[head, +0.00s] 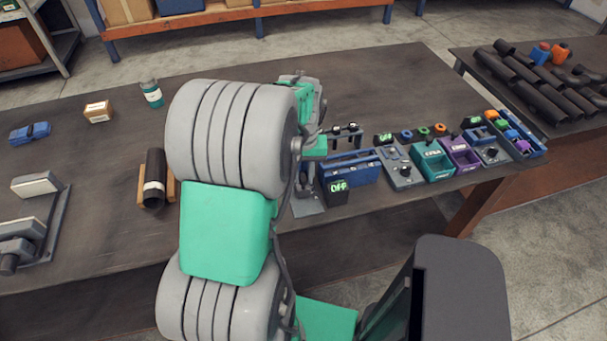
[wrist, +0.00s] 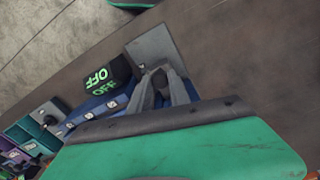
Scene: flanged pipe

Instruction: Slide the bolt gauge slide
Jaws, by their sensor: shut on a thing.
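The bolt gauge is a long blue block (head: 350,170) near the front edge of the bench, to the right of my arm in the head view. In the wrist view its blue body (wrist: 112,103) runs down to the left with white marks on it. My gripper (wrist: 160,76) is at the end of the gauge by the grey plate, its fingers close together on a small part that looks like the slide. The fingers mostly hide that part. In the head view my arm covers much of the gripper.
A black box reading OFF (head: 338,189) stands in front of the gauge, close to my gripper. A grey knob panel (head: 402,170), a teal bin (head: 432,162) and a purple bin (head: 461,155) stand to the right. A black pipe (head: 154,180) lies left of my arm.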

